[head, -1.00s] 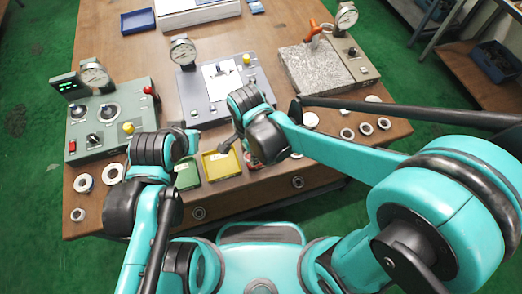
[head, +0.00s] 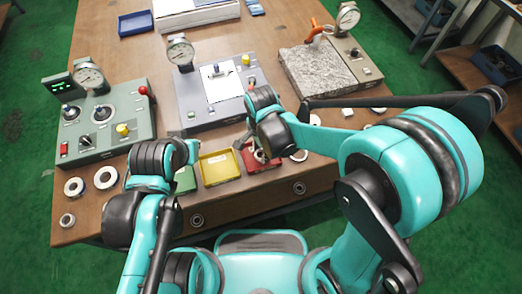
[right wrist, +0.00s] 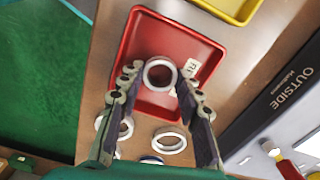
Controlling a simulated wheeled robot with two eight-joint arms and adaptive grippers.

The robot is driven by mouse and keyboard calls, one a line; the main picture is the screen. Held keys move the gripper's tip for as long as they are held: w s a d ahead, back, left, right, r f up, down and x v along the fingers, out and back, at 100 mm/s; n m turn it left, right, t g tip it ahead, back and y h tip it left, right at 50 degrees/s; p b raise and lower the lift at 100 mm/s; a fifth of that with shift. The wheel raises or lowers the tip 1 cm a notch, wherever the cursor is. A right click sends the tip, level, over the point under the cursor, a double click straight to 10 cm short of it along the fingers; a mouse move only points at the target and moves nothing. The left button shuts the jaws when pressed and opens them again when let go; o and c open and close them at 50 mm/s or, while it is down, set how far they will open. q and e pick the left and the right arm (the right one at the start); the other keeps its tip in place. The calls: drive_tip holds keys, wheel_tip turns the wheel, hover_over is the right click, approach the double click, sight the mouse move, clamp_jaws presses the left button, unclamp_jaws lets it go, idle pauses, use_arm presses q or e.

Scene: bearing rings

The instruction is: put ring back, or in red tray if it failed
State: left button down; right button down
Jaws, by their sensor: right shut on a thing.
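My right gripper (right wrist: 157,84) is shut on a pale metal bearing ring (right wrist: 147,72), held at its fingertips over the red tray (right wrist: 140,40) in the right wrist view. In the head view the red tray (head: 268,166) lies at the table's front edge, partly hidden by my right gripper (head: 250,142). A small white label lies in the tray beside the ring. My left gripper (head: 192,152) is over the front left of the table near the green tray (head: 185,181); its fingers do not show clearly.
A yellow tray (head: 219,168) lies between the green and red trays. Several loose rings lie beside the red tray, including one ring (right wrist: 168,142). More rings (head: 74,187) lie at front left. Gauge stations (head: 103,120) stand behind, with a granite block (head: 316,75) at right.

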drive_tip(key=shift+f, duration=0.2)
drive_tip(key=c, duration=1)
unclamp_jaws()
drive_tip(key=shift+c, duration=0.2)
drive_tip(key=shift+r, duration=0.1)
drive_tip(key=shift+r, duration=0.3)
wheel_tip(320, 180, up, 12)
drive_tip(key=p, duration=0.5)
drive_tip(key=shift+f, duration=0.15)
drive_tip(key=s+d+r+n+t, duration=0.2)
drive_tip(key=d+n, duration=0.4)
drive_tip(key=d, duration=0.3)
drive_tip(key=s+d+r+n+t, duration=0.3)
drive_tip(key=d+r+n+t, duration=0.1)
drive_tip(key=d, duration=0.4)
drive_tip(key=shift+d+n+t, duration=0.35)
drive_tip(key=shift+n+t, duration=0.25)
drive_tip(key=shift+n, duration=0.5)
